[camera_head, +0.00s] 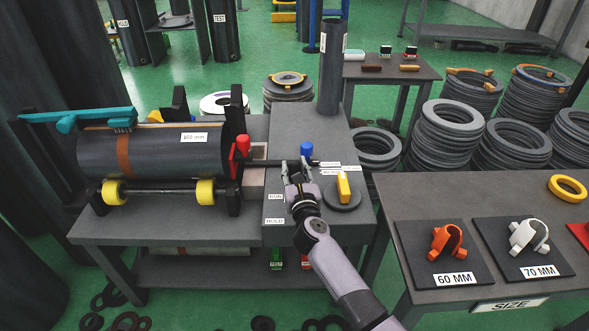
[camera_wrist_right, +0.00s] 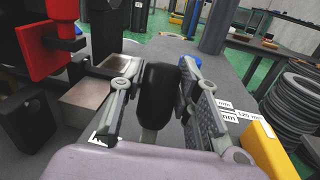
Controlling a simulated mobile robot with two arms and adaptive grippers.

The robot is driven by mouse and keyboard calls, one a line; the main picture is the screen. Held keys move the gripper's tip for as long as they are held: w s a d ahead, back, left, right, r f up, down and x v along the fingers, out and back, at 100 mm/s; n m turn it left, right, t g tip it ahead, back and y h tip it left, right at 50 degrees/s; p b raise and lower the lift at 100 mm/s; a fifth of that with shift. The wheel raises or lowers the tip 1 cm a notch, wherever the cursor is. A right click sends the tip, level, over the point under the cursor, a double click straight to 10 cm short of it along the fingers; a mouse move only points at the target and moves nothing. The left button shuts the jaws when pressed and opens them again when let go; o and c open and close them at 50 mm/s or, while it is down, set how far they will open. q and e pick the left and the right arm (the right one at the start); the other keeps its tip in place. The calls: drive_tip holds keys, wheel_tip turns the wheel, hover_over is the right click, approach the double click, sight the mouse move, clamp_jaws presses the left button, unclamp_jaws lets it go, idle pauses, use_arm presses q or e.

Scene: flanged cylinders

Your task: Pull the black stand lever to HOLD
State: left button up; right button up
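The black stand lever has a dark rounded knob (camera_wrist_right: 157,97) on a pale stem in the right wrist view. In the head view my right gripper largely hides it. My right gripper (camera_head: 297,172) is over the grey bench top near the RUN label (camera_head: 275,197). In the wrist view its two fingers (camera_wrist_right: 158,72) stand on either side of the knob, with narrow gaps; I see no firm contact. The HOLD label (camera_head: 274,221) lies nearer the bench's front edge. My left gripper is not in view.
A red block (camera_head: 243,144), a blue knob (camera_head: 306,149) and a yellow handle (camera_head: 343,186) stand close to the gripper. A table (camera_head: 420,220) with clips is at right.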

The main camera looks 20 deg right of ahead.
clamp_jaws()
idle(0.7)
